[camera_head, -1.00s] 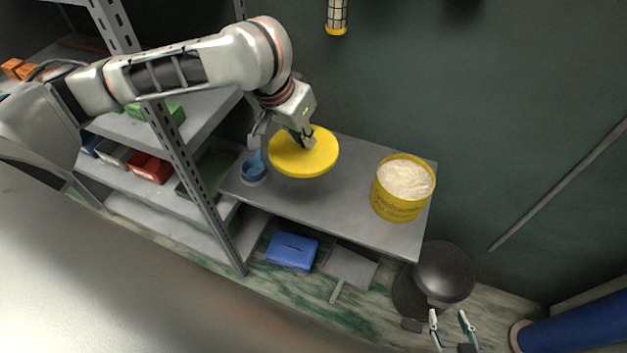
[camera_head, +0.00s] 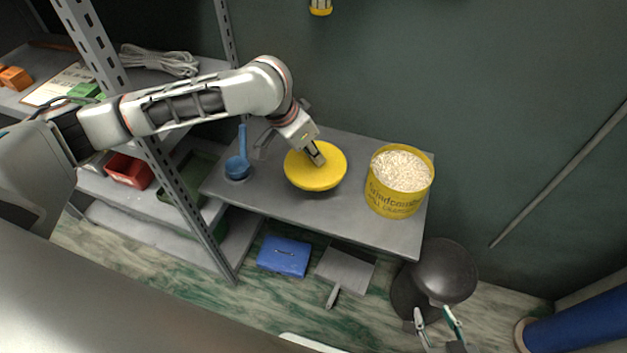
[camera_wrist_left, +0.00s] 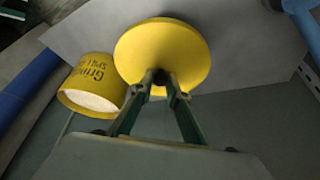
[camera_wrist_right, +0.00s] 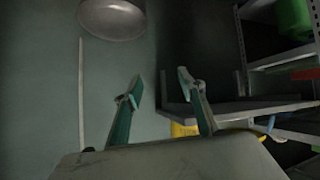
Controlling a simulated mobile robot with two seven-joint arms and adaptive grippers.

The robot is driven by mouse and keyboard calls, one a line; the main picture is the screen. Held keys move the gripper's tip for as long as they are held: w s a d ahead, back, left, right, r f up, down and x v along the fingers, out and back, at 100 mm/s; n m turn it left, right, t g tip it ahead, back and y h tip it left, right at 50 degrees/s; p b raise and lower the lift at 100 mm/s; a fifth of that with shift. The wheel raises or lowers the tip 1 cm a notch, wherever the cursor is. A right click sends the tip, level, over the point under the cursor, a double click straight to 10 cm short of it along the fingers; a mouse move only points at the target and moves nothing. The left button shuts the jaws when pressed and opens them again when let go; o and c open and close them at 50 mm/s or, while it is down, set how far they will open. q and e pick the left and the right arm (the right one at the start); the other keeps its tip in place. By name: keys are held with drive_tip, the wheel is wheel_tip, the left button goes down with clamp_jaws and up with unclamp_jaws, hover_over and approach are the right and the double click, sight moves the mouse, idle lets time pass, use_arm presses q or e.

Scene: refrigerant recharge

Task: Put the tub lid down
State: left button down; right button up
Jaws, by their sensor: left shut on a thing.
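The tub lid (camera_head: 312,174) is a round yellow disc over the middle of the grey bench. My left gripper (camera_head: 318,158) is shut on its top knob from above. The lid lies about level, close above or on the bench; I cannot tell whether it touches. It also shows in the left wrist view (camera_wrist_left: 165,45) with the fingers (camera_wrist_left: 162,82) closed at its centre. The yellow tub (camera_head: 395,200) stands open to the right, full of pale granules; it also shows in the left wrist view (camera_wrist_left: 88,98).
A metal shelf rack (camera_head: 205,225) stands at left. A blue box (camera_head: 284,256) and a dustpan (camera_head: 345,268) are below. A dark round stool-like object (camera_head: 445,270) stands at right.

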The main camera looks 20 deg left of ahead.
sight(313, 163)
use_arm(q)
wheel_tip(313, 163, down, 4)
drive_tip(key=shift+r+b, duration=0.2)
drive_tip(key=shift+b, duration=0.15)
wheel_tip(313, 163, down, 5)
drive_tip(key=shift+f+b, duration=0.15)
drive_tip(key=shift+b, duration=0.7)
drive_tip(key=shift+f, duration=0.3)
use_arm(e)
drive_tip(key=shift+w+d+f, duration=0.1)
drive_tip(key=shift+f, duration=0.4)
drive_tip(key=shift+w+d+f, duration=0.1)
drive_tip(key=shift+f, duration=0.4)
use_arm(q)
drive_tip(key=c, duration=2)
unclamp_jaws()
drive_tip(key=shift+o, duration=0.2)
use_arm(e)
drive_tip(key=shift+s+f, duration=0.15)
drive_tip(key=shift+f, duration=0.1)
drive_tip(key=shift+s+f, duration=0.1)
drive_tip(key=shift+f, duration=0.05)
